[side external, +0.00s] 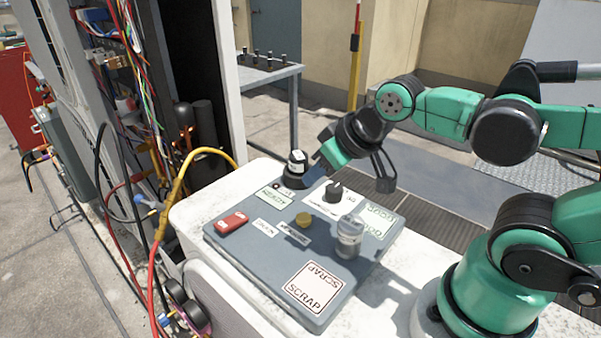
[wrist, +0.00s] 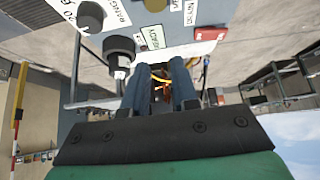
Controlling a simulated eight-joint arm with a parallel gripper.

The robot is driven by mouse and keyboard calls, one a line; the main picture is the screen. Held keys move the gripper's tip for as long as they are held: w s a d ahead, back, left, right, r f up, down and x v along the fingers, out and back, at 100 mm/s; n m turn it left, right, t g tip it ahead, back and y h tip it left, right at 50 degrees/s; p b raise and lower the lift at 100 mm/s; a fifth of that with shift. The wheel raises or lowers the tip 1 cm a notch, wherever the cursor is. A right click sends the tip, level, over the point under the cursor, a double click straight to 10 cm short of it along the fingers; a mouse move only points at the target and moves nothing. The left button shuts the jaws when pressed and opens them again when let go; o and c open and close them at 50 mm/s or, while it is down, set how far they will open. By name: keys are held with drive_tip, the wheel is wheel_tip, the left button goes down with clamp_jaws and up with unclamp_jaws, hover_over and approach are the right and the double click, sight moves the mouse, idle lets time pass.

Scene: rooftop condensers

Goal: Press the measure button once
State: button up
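The grey panel (side external: 250,248) lies on a white unit. A yellow button (side external: 304,219) stands near its middle beside small labels; I cannot read the measure label clearly. In the wrist view the yellow button (wrist: 155,4) is at the top edge. My gripper (side external: 314,172) is low beside the panel's back edge, next to a black socket (side external: 296,181) holding a small labelled cylinder (side external: 297,160). In the wrist view my gripper (wrist: 160,68) has a narrow gap between its fingers, with only background in it. It is open and empty, apart from the yellow button.
A silver cylinder (side external: 349,238) stands upright on the panel's right side, near a black knob (side external: 334,191). A red block (side external: 232,222) is at the left. The SCRAP label (side external: 315,287) is bare. Cables and an open cabinet stand left; a small table (side external: 262,75) stands behind.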

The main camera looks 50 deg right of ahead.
clamp_jaws()
idle(1.4)
